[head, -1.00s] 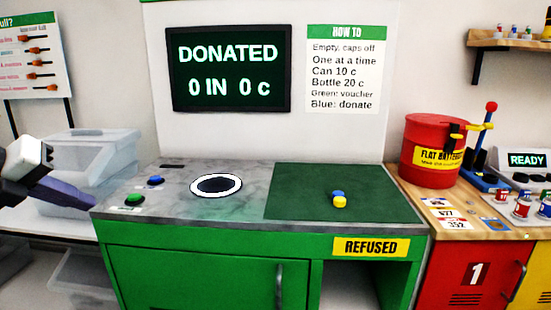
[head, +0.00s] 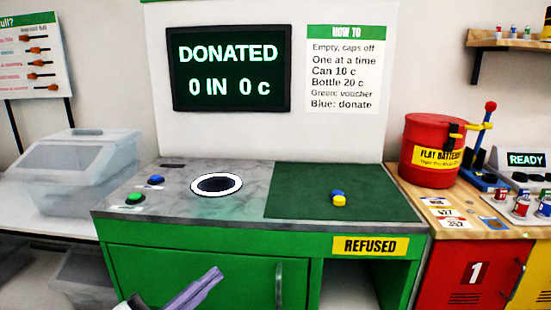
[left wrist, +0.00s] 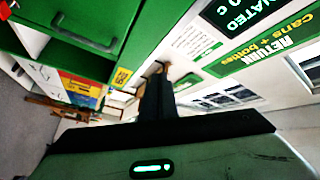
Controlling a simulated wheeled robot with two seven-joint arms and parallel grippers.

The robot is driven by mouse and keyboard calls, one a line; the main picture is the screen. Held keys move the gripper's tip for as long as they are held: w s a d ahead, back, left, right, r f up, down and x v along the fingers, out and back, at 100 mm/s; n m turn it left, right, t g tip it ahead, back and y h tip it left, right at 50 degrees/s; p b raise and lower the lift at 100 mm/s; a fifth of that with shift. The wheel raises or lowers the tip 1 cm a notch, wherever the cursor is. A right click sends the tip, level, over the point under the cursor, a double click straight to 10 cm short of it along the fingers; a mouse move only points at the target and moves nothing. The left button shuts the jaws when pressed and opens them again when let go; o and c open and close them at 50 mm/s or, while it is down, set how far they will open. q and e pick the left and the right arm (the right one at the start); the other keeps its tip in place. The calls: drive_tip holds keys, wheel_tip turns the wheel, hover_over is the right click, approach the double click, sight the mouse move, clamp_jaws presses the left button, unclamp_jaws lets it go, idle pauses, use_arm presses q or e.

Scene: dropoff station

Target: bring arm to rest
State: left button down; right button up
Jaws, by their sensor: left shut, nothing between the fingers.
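My left gripper (head: 213,274) shows at the bottom of the head view, in front of the green cabinet of the return station (head: 180,275). Its fingers are together and empty, pointing up and to the right. In the left wrist view the dark fingers (left wrist: 158,78) are also closed, with nothing between them. The rest of my left arm is mostly below the head view. My right gripper is not seen.
The grey counter has a round white-rimmed hole (head: 216,185), a green button (head: 135,198) and a blue button (head: 155,180). A clear bin (head: 75,170) stands left; a red drum (head: 430,150) stands right.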

use_arm(q)
drive_tip(key=s+a+f+n+y, duration=0.2)
drive_tip(key=f+n+y, duration=0.2)
drive_tip(key=f+n, duration=0.15)
drive_tip(key=s+a+f+n+y, duration=0.2)
drive_tip(key=f+n+y, duration=0.15)
drive_tip(key=f, duration=0.35)
drive_tip(key=s+f+n+g+y, duration=0.3)
drive_tip(key=s+f+n+g, duration=0.4)
drive_tip(key=s+f, duration=1.1)
wheel_tip(320, 180, down, 3)
drive_tip(key=shift+s+d+r+n, duration=0.1)
drive_tip(key=shift+s+d+n, duration=0.25)
drive_tip(key=shift+s+n, duration=0.05)
drive_tip(key=shift+y, duration=0.25)
